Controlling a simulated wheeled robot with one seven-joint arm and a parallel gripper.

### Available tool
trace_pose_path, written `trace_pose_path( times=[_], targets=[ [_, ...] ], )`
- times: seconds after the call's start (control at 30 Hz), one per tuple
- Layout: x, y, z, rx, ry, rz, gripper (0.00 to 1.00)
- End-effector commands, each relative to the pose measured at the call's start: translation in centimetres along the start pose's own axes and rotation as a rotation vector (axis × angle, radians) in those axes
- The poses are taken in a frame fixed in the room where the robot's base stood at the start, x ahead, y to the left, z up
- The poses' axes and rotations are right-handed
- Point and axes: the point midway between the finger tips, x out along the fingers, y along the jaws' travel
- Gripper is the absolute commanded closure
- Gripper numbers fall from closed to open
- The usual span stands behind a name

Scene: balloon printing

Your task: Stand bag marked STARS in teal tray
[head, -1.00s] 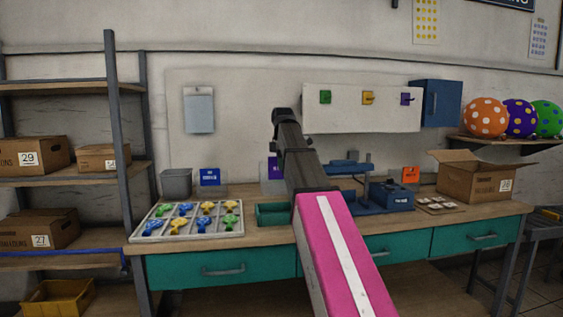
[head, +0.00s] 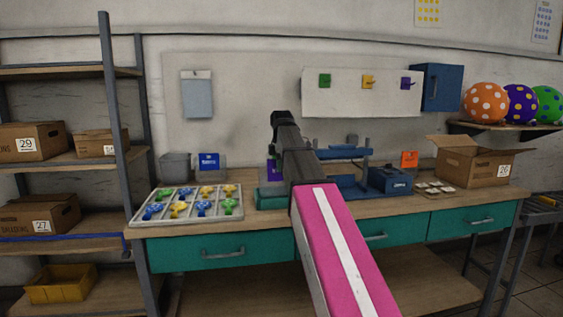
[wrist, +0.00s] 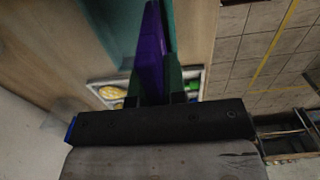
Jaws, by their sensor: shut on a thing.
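In the wrist view my gripper (wrist: 155,82) is shut on a thin purple bag (wrist: 151,48), seen nearly edge-on between the fingers. Its marking cannot be read there. A teal surface (wrist: 118,28) shows beside and beyond the bag; whether they touch is unclear. In the head view the teal tray (head: 270,201) sits on the bench, partly behind my arm. A purple panel (head: 272,173) with a small pale mark shows just above the tray, beside my arm. My fingertips are hidden in the head view.
Left of the tray lies a compartmented white tray (head: 156,219) of coloured balloons. Behind it stand a grey bin (head: 175,167) and a blue card (head: 209,161). A blue press (head: 390,180) and an open carton (head: 470,167) are at the right.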

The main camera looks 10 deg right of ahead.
Motion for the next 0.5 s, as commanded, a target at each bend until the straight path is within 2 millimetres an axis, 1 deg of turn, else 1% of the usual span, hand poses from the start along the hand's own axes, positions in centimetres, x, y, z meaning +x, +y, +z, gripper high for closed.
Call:
trace_pose_path(
  times=[0.3, 0.5],
  targets=[
    [2.4, -0.1, 0.0, 0.000, 0.000, 0.000, 1.00],
    [3.3, 0.0, 0.0, 0.000, 0.000, 0.000, 1.00]
  ],
)
